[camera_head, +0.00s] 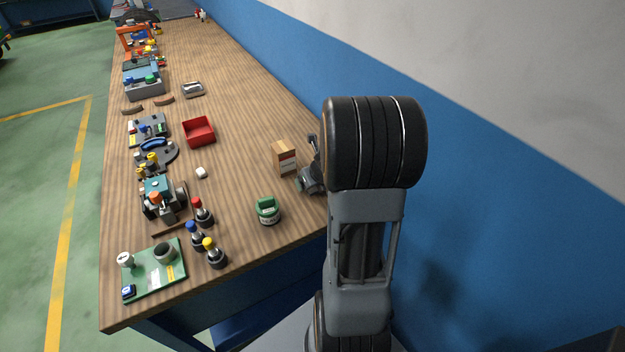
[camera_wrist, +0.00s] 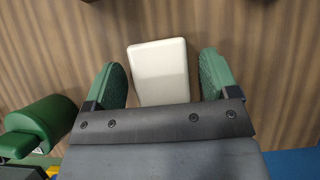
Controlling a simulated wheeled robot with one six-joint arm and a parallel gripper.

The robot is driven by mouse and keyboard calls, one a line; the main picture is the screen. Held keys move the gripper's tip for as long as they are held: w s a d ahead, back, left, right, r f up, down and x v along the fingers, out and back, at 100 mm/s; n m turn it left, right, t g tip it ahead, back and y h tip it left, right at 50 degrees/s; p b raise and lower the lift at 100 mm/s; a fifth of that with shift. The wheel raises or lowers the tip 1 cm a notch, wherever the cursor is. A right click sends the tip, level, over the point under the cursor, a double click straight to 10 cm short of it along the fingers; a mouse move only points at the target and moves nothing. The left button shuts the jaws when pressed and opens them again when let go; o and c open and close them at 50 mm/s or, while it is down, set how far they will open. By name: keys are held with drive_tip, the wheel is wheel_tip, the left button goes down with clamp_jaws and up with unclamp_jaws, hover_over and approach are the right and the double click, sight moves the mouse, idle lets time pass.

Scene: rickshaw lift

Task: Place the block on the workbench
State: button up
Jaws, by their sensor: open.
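In the wrist view a smooth white block (camera_wrist: 160,72) shows between the two green fingers of my gripper (camera_wrist: 163,80). The fingers stand apart, with a gap on both sides of the block. Wood-grained bench surface shows around it; I cannot tell the height between them. In the head view the workbench (camera_head: 235,95) runs along the wall, and my gripper's fingers are not clearly visible beside or behind my arm.
A brown box (camera_head: 286,158), a green jar (camera_head: 268,211) and a red bin (camera_head: 199,131) stand on the bench. Several bottles, a green board (camera_head: 150,283) and tools line its left side. A green cylinder (camera_wrist: 42,122) shows left in the wrist view. A blue wall bounds the right.

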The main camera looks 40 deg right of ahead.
drive_tip(key=d+p+v, duration=0.1)
drive_tip(key=p+v, duration=0.4)
drive_tip(key=v, duration=0.6)
drive_tip(key=s+a+r+m+g, duration=0.1)
drive_tip(key=s+a+r+m, duration=0.1)
drive_tip(key=a+m, duration=0.5)
drive_tip(key=s+a+r+m+g, duration=0.1)
drive_tip(key=a+r+m, duration=0.3)
drive_tip(key=m, duration=1.1)
drive_tip(key=s+a+r+m+y, duration=0.1)
drive_tip(key=s+a+r+m, duration=0.1)
drive_tip(key=a+m, duration=0.7)
drive_tip(key=s+m, duration=0.1)
drive_tip(key=m, duration=0.2)
drive_tip(key=shift+s+a+r+g, duration=0.35)
drive_tip(key=shift+r+g, duration=0.05)
drive_tip(key=shift+d, duration=0.1)
